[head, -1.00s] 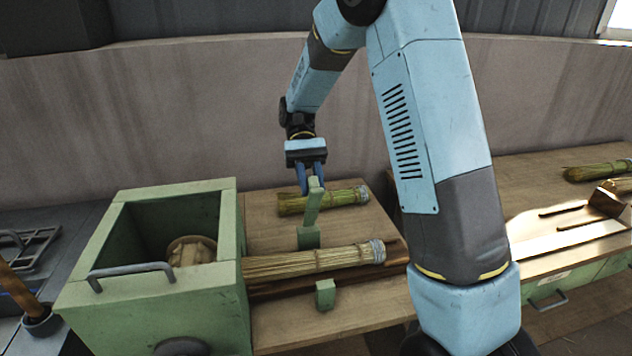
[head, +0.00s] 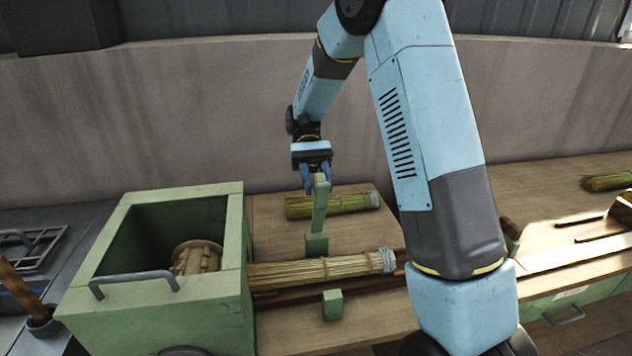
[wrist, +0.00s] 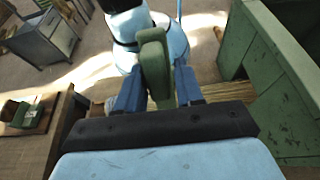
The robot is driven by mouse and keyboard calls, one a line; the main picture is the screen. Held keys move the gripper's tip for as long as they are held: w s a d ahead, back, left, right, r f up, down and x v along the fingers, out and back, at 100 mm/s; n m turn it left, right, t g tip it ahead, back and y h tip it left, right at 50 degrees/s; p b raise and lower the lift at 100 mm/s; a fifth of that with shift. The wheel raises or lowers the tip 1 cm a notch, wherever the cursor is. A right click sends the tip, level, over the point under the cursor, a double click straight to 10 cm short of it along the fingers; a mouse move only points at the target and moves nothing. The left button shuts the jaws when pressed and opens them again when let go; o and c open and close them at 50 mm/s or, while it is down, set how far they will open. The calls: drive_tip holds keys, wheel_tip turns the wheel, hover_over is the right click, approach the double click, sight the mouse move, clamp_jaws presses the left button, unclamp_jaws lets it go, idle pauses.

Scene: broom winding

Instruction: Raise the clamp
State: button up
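The clamp (head: 319,207) is a pale green lever rising steeply from a green block on the wooden bench. My gripper (head: 316,180) points down at the lever's upper end. In the wrist view the clamp (wrist: 156,65) lies between the two blue fingers of my gripper (wrist: 160,88), one on each side. The fingers look shut on it, though the exact contact is partly hidden. A straw broom bundle (head: 315,268) lies horizontally in front of the lever's base block.
A green open box (head: 240,235) with a grey handle stands left of the clamp, a round wooden piece (head: 196,257) inside. A greener bundle (head: 330,205) lies behind. A small green block (head: 332,304) stands in front. My arm covers the bench's right part.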

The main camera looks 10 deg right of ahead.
sight(322, 174)
drive_tip(key=shift+o, duration=0.9)
drive_tip(key=shift+d+r, duration=0.1)
drive_tip(key=shift+d, duration=0.05)
drive_tip(key=shift+r, duration=0.1)
drive_tip(key=shift+r, duration=0.4)
drive_tip(key=r, duration=0.1)
drive_tip(key=s+r, duration=0.1)
drive_tip(key=r, duration=0.2)
drive_tip(key=shift+s+d, duration=0.2)
drive_tip(key=shift+s, duration=0.15)
drive_tip(key=shift+s+d+r, duration=0.2)
drive_tip(key=shift+s+r, duration=0.7)
drive_tip(key=shift+r, duration=0.15)
drive_tip(key=shift+s+r, duration=0.1)
drive_tip(key=shift+s+d+r, duration=0.15)
drive_tip(key=shift+s+r, duration=0.4)
drive_tip(key=shift+r, duration=0.2)
drive_tip(key=s+d+r, duration=0.2)
drive_tip(key=s+r, duration=0.2)
drive_tip(key=s, duration=0.4)
drive_tip(key=shift+s, duration=0.4)
